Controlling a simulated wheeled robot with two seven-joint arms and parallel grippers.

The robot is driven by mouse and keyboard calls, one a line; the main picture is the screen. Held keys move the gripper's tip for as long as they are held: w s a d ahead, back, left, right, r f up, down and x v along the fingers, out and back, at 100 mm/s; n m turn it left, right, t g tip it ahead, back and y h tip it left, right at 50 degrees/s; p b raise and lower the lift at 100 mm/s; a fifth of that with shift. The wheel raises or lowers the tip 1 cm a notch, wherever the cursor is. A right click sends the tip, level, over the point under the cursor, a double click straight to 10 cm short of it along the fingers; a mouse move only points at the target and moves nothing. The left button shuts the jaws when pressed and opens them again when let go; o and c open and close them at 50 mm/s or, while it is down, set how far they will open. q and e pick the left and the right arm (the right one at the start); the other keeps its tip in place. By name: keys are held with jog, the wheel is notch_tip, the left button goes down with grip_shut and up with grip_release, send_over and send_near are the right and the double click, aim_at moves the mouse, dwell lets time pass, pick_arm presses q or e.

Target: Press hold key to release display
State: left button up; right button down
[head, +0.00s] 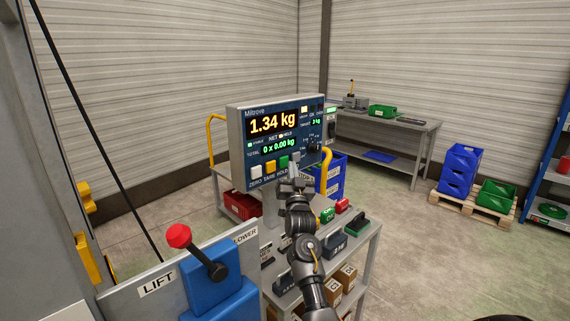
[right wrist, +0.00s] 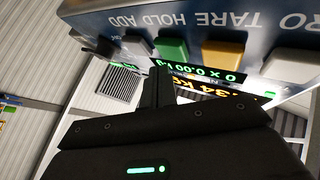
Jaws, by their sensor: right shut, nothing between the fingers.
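The display unit (head: 240,150) stands on a grey bench and reads 1.34 kg in orange, with 0 x 0.00 kg in green below. A small light shows beside the word HELD. Along its lower edge are a white ZERO key (head: 256,172), an orange TARE key (head: 270,167) and a green HOLD key (head: 283,162). In the right wrist view the green HOLD key (right wrist: 171,49) and a grey ADD key (right wrist: 135,45) lie just past my fingertips. My right gripper (head: 294,162) is shut and empty, close to these keys; contact cannot be told. My left gripper is out of view.
A blue lift control with a red-knobbed lever (head: 179,236) stands at the front left. The grey bench (head: 370,245) holds red and green items and dark blocks.

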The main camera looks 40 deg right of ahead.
jog(key=shift+w, duration=0.15)
jog(key=shift+w, duration=0.3)
jog(key=shift+w+b, duration=0.35)
jog(key=shift+b, duration=0.05)
dwell(0.7)
jog(key=shift+s, duration=0.1)
dwell(0.4)
jog(key=shift+s+p, duration=0.55)
jog(key=shift+s, duration=0.2)
jog(key=s+p, duration=0.1)
jog(key=s, duration=0.1)
jog(key=s+p, duration=0.1)
jog(key=s, duration=0.2)
jog(key=shift+d, duration=0.2)
